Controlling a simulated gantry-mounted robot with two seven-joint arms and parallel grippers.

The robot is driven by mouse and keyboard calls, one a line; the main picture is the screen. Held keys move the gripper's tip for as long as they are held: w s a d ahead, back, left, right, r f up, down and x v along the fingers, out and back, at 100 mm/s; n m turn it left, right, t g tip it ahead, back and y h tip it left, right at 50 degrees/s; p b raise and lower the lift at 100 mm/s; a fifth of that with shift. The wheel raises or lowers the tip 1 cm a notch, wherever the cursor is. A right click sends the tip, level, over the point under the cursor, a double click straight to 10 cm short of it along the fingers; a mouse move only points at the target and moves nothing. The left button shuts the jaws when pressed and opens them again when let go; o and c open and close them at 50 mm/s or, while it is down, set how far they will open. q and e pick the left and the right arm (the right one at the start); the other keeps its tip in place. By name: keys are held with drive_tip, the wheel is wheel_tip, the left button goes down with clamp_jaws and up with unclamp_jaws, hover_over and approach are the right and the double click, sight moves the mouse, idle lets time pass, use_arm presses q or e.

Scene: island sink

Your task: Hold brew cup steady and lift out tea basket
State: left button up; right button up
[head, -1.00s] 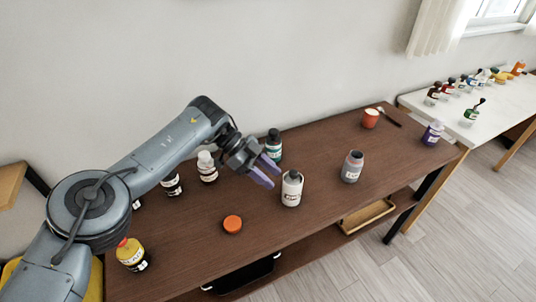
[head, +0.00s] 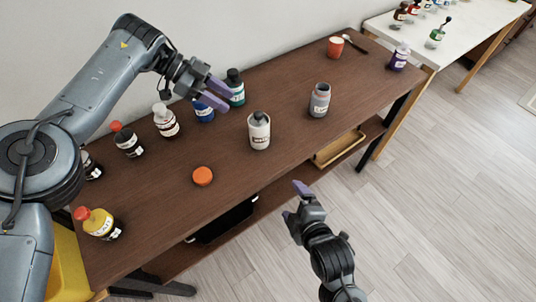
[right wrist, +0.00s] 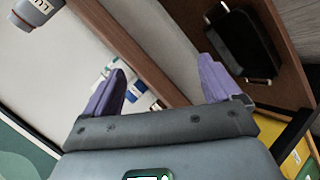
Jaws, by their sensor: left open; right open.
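I cannot pick out a brew cup or a tea basket for certain. A small orange-red cup-like thing (head: 336,47) stands at the far right end of the brown table; whether it holds a basket is too small to tell. My right gripper (head: 303,188) is open in front of the table's front edge, low at the picture's middle. Its two purple fingers show apart and empty in the right wrist view (right wrist: 162,80).
On the brown table (head: 270,185) stand a white bottle (head: 259,131), a grey jar (head: 319,101), a purple-labelled bottle (head: 399,57), an orange lid (head: 202,176) and a yellow bottle (head: 98,224). A shelf below holds a wooden tray (head: 339,150).

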sight(262, 140)
drive_tip(key=w+a+r+n+t, duration=0.2)
drive_tip(key=n, duration=0.3)
drive_tip(key=w+a+r+n+t+y, duration=0.1)
drive_tip(key=w+a+r+n+t, duration=0.1)
drive_tip(key=n, duration=0.4)
drive_tip(key=w+a+r+n+t+y, duration=0.1)
drive_tip(key=w+a+r+n, duration=0.2)
drive_tip(key=n, duration=0.3)
drive_tip(key=shift+w+a+r+t, duration=0.15)
drive_tip(key=shift+w+a+t, duration=0.05)
drive_tip(key=shift+w+t, duration=0.2)
drive_tip(key=w+n, duration=0.1)
drive_tip(key=f+n, duration=0.1)
drive_tip(key=w+n, duration=0.1)
drive_tip(key=n, duration=0.1)
drive_tip(key=shift+w+d+f+h, duration=0.25)
drive_tip(key=shift+w+f+h, duration=0.05)
drive_tip(key=shift+w+f, duration=0.05)
drive_tip(key=shift+w+d+f+n, duration=0.25)
drive_tip(key=shift+w+n, duration=0.2)
drive_tip(key=shift+n, duration=0.15)
drive_tip(key=shift+w, duration=0.6)
drive_tip(key=x, duration=0.9)
drive_tip(key=shift+w+a+r, duration=0.1)
drive_tip(key=shift+w, duration=0.25)
drive_tip(key=shift+c, duration=0.3)
drive_tip(key=c, duration=1.1)
drive_tip(key=shift+o, duration=0.2)
